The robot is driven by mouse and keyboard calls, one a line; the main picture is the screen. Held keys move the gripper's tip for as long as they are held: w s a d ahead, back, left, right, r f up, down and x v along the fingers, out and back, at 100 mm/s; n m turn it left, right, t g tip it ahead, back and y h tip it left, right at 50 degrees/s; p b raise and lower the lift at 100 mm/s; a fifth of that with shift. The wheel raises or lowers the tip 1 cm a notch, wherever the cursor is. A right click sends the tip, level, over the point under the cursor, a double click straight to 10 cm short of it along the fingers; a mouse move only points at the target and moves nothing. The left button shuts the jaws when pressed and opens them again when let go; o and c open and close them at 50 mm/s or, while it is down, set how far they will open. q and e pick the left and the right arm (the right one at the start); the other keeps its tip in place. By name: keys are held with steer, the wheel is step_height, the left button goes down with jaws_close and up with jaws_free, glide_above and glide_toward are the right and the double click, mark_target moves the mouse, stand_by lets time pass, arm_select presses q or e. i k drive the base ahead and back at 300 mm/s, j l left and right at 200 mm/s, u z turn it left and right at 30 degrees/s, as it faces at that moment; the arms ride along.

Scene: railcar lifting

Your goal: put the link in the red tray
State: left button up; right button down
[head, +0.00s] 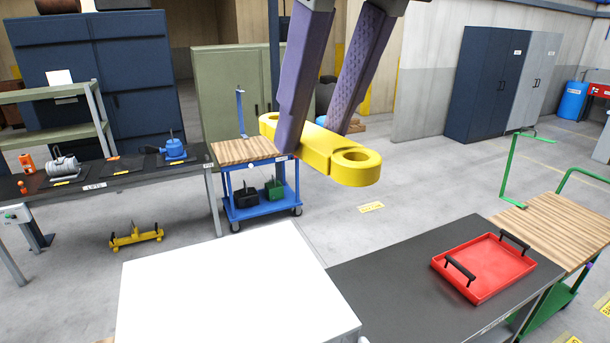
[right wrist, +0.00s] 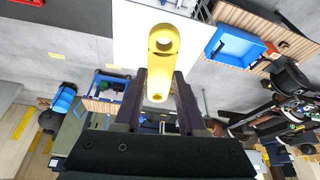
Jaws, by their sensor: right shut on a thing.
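The yellow link (head: 345,163), a flat bar with a ring-shaped eye at its end, is held in the air by my right gripper (head: 312,135). The purple fingers are shut on its middle, one on each side. In the right wrist view the link (right wrist: 164,62) sticks out past the fingers, over a white surface. The red tray (head: 487,270) has two black handles and looks empty. It lies on a dark table at the right, lower than the link and apart from it. My left gripper is not in view.
A white surface (head: 215,290) lies in front, left of the dark table (head: 400,285). A green cart with a wooden top (head: 550,225) and upright post stands beyond the tray. A blue cart (head: 260,200) and a bench with tools stand further left. The dark table is clear left of the tray.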

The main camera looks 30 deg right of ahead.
mark_target(483, 267)
steer(key=i+l+z, duration=0.2)
steer(key=l, duration=0.25)
steer(key=i+l+z, duration=0.15)
steer(key=l, duration=0.3)
steer(key=i+l+z, duration=0.2)
steer(key=l, duration=0.2)
steer(key=i+l+z, duration=0.15)
steer(key=i+l, duration=0.15)
steer(key=i+l+z, duration=0.45)
steer(key=i+l, duration=0.2)
steer(key=l, duration=0.3)
steer(key=i+l+z, duration=0.45)
steer(key=i+l, duration=0.3)
